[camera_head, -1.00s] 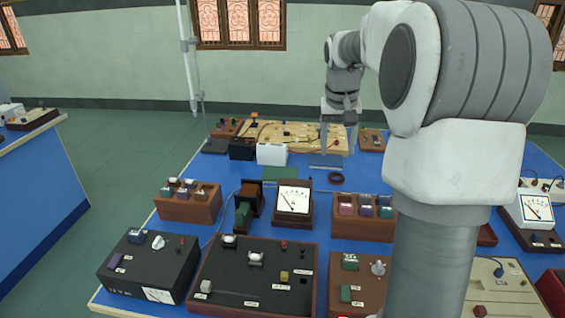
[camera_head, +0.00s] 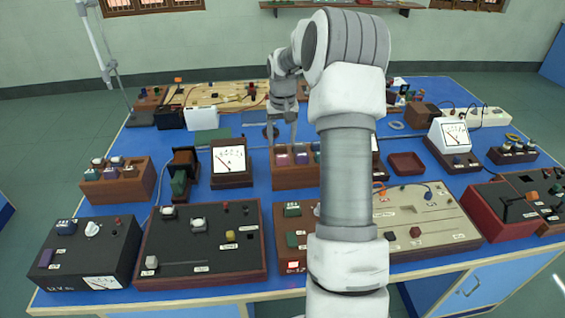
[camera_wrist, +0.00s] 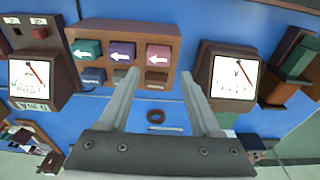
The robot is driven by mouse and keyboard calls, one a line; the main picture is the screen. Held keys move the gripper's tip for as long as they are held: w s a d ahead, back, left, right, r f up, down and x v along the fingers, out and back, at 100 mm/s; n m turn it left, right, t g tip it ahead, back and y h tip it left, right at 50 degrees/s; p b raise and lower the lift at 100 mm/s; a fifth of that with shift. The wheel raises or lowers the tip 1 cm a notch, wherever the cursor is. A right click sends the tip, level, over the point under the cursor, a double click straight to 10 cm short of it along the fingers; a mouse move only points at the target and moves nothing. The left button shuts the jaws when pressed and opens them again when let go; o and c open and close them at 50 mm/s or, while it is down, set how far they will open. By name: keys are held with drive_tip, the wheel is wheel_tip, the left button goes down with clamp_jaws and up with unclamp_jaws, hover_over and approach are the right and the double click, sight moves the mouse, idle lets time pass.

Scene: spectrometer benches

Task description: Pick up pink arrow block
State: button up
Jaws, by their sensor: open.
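The pink arrow block (camera_wrist: 159,54) sits in the wooden rack (camera_wrist: 128,33) with its white arrow showing in the wrist view. A purple arrow block (camera_wrist: 122,51) and a teal arrow block (camera_wrist: 88,49) stand beside it in the same row. My gripper (camera_wrist: 159,74) is open and empty, its fingertips apart on either side of the pink block's column in the picture. In the head view the pink block (camera_head: 282,159) is at the left of the rack (camera_head: 294,180), and my gripper (camera_head: 282,141) is above and behind it. My arm hides the rack's right part.
Analog meters (camera_wrist: 233,76) and (camera_wrist: 36,82) flank the rack in the wrist view. In the head view, a black control box (camera_head: 205,240) and a brown box (camera_head: 290,240) stand in front. Another block rack (camera_head: 118,185) is at the left. Blue table shows around the rack.

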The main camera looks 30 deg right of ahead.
sight(282, 156)
drive_tip(key=shift+w+d+f, duration=0.1)
drive_tip(key=shift+d+f, duration=0.05)
drive_tip(key=shift+f, duration=1.55)
drive_tip(key=shift+w+d+f, duration=0.1)
drive_tip(key=shift+f, duration=1.55)
clamp_jaws()
